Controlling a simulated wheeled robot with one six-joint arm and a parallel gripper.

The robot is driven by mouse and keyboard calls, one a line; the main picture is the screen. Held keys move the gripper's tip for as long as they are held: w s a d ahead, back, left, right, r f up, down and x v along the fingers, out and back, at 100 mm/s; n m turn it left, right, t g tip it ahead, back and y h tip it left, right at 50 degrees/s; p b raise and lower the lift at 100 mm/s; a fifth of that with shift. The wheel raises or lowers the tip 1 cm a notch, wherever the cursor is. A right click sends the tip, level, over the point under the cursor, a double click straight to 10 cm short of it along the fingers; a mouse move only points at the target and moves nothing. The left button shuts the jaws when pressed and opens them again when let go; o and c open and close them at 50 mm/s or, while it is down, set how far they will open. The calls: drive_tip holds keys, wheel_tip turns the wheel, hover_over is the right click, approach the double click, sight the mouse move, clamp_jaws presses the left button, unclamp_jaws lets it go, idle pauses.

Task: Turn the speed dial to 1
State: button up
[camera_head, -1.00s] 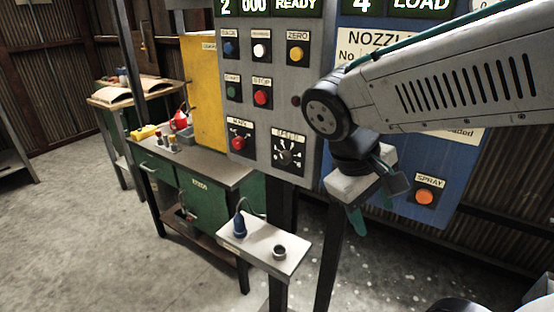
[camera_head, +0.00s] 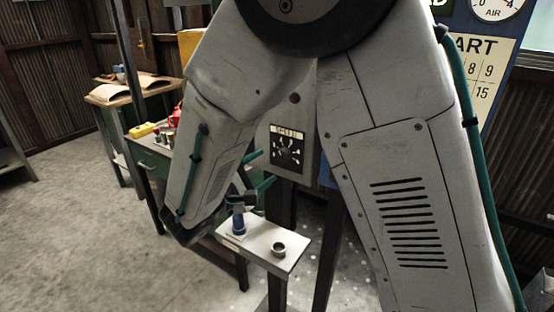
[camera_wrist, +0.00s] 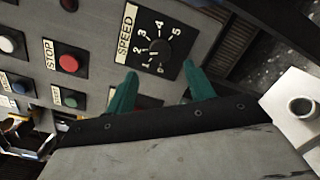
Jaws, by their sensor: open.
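The speed dial is a dark round knob on a black plate marked with numbers, under a SPEED label. It shows near the picture's middle in the head view (camera_head: 287,151) and at top centre in the wrist view (camera_wrist: 158,47). I cannot tell which number its pointer marks. My gripper has two green fingers, spread apart and empty, in the wrist view (camera_wrist: 159,72). They point at the dial plate from just below it, apart from the knob. In the head view my gripper (camera_head: 258,170) is left of the dial, partly hidden by my arm.
In the wrist view a red STOP button (camera_wrist: 68,63) and a green button (camera_wrist: 70,98) sit left of the dial. A small shelf (camera_head: 262,258) below the panel bears a blue-bodied object (camera_head: 239,223) and a small ring-shaped cup (camera_head: 278,249). A green workbench stands behind at left.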

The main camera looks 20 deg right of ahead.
sight(280, 157)
drive_tip(key=x, duration=0.6)
drive_tip(key=c, duration=1)
